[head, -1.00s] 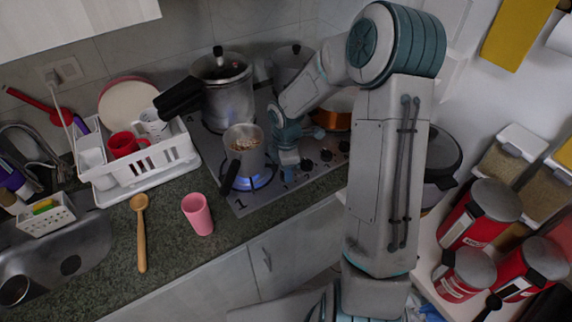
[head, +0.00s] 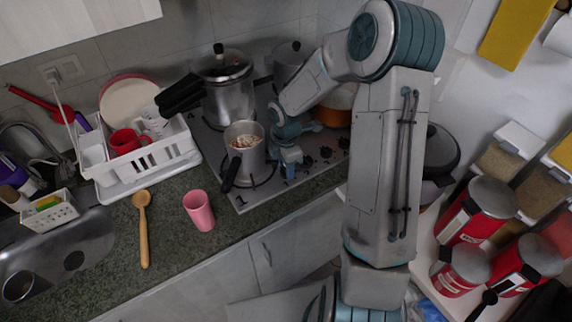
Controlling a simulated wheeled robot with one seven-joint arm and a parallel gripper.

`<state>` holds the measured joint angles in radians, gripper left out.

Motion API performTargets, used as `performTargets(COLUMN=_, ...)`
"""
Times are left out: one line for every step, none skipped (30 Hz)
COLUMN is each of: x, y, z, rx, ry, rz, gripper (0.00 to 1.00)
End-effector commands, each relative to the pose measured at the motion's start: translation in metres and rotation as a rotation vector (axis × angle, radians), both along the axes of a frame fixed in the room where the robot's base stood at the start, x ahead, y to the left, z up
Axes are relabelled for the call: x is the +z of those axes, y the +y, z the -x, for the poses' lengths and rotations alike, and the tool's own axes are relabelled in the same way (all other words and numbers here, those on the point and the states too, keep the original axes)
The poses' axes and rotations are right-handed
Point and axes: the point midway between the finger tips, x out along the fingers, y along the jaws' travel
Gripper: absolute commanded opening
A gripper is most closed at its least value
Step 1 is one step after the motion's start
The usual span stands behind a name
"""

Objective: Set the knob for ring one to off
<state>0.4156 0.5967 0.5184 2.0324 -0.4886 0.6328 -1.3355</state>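The stovetop (head: 226,180) has a ring marked "1" at its front left corner. No blue flame shows under this pot. My gripper (head: 290,172) points down at the left end of the knob row, right of the pot. It covers the knob there, so that knob's angle is hidden. I cannot tell whether the fingers are open or shut on it. Other black knobs (head: 325,152) show in a row to the right.
A large pressure cooker (head: 228,92), another lidded pot (head: 291,62) and an orange pan (head: 333,116) stand on the rear and right rings. A pink cup (head: 199,211), a wooden spoon (head: 143,230) and a white dish rack (head: 165,165) are on the counter to the left.

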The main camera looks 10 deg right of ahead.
Motion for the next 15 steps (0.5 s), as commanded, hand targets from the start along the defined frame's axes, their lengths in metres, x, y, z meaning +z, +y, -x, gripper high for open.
performTargets(x=0.000, y=0.000, z=0.000, rx=0.000, ry=-0.001, rz=0.000, gripper=0.56)
performTargets(x=0.000, y=0.000, z=0.000, rx=0.000, ry=0.000, rz=0.000, gripper=0.56)
performTargets(x=0.000, y=0.000, z=0.000, rx=0.000, ry=0.000, rz=0.000, gripper=0.56)
performTargets(x=0.000, y=0.000, z=0.000, rx=0.000, ry=0.000, rz=0.000, gripper=0.56)
performTargets(x=0.000, y=0.000, z=0.000, rx=0.000, ry=0.000, rz=0.000, gripper=0.56)
performTargets(x=0.000, y=0.000, z=0.000, rx=-0.001, ry=0.000, rz=0.000, gripper=0.56)
performTargets(x=0.000, y=0.000, z=0.000, rx=-0.001, ry=0.001, rz=0.000, gripper=0.56)
performTargets(x=0.000, y=0.000, z=0.000, rx=-0.001, ry=0.001, rz=0.000, gripper=0.56)
performTargets(x=0.000, y=0.000, z=0.000, rx=-0.001, ry=0.001, rz=0.000, gripper=0.56)
performTargets(x=0.000, y=-0.001, z=0.000, rx=-0.001, ry=0.001, rz=0.000, gripper=0.56)
performTargets(x=0.001, y=-0.001, z=0.000, rx=-0.002, ry=0.001, rz=0.001, gripper=0.56)
performTargets(x=0.002, y=-0.001, z=0.000, rx=-0.002, ry=0.000, rz=0.001, gripper=0.56)
performTargets(x=0.004, y=-0.001, z=0.000, rx=-0.002, ry=0.000, rz=0.001, gripper=0.56)
performTargets(x=0.007, y=-0.001, z=0.000, rx=-0.002, ry=-0.001, rz=0.002, gripper=0.56)
performTargets(x=0.012, y=-0.001, z=-0.001, rx=-0.002, ry=-0.003, rz=0.001, gripper=0.56)
